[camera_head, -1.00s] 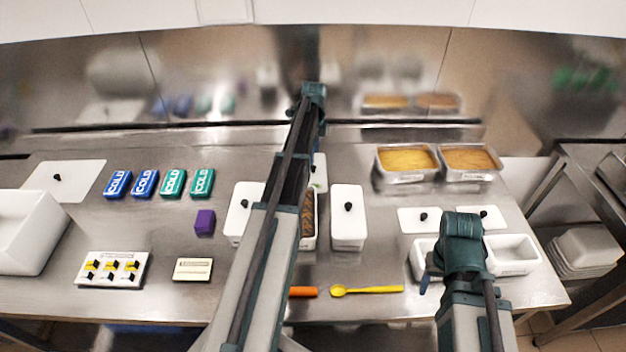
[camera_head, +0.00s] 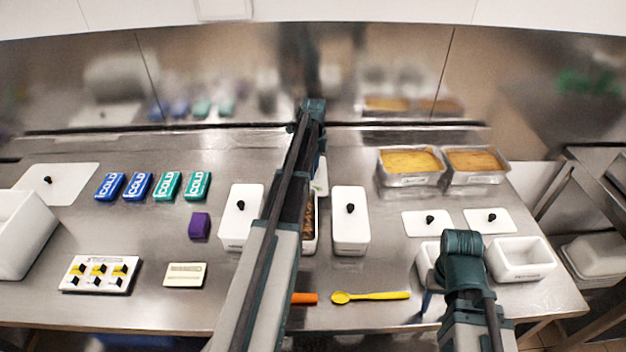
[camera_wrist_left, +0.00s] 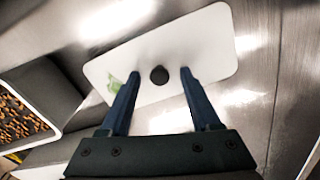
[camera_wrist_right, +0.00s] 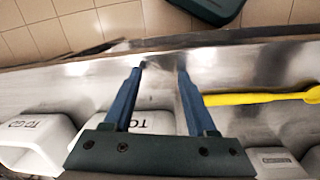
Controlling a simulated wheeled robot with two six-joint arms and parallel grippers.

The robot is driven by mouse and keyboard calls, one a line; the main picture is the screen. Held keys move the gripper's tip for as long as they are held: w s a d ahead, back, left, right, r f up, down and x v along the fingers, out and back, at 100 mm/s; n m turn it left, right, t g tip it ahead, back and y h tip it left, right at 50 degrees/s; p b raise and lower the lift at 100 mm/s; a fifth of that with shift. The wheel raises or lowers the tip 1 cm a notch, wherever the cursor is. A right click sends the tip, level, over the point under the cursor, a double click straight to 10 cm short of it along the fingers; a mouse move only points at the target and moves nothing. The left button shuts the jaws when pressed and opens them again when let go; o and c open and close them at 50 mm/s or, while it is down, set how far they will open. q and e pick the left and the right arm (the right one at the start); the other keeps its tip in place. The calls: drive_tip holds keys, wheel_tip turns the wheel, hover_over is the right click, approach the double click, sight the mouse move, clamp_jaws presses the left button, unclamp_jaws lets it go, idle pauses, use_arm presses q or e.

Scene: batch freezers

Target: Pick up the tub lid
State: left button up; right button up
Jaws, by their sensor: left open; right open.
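The tub lid (camera_wrist_left: 162,62) is a flat white plate with rounded corners, a round black knob (camera_wrist_left: 159,75) and a small green mark, lying on the steel counter in the left wrist view. My left gripper (camera_wrist_left: 159,72) is open, its two blue fingertips on either side of the knob with gaps between; I cannot tell its height above the lid. In the head view only a sliver of this lid (camera_head: 320,178) shows beside my left arm, which hides the gripper. My right gripper (camera_wrist_right: 161,66) is open and empty near the counter's front edge.
An open tub with brown contents (camera_head: 310,222) stands in front of the lid, between two lidded white tubs (camera_head: 239,220) (camera_head: 350,225). A yellow spoon (camera_head: 372,296) lies near my right gripper. Filled metal pans (camera_head: 410,180) stand back right; cold packs (camera_head: 138,187) lie left.

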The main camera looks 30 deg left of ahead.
use_arm(q)
drive_tip(key=shift+r, duration=0.1)
clamp_jaws()
drive_tip(key=shift+r, duration=0.1)
use_arm(e)
drive_tip(key=shift+r, duration=0.15)
use_arm(q)
wheel_tip(320, 180, up, 10)
drive_tip(key=p, duration=1)
use_arm(e)
wheel_tip(320, 180, up, 10)
use_arm(q)
drive_tip(key=shift+s, duration=0.15)
use_arm(e)
drive_tip(key=shift+s, duration=0.15)
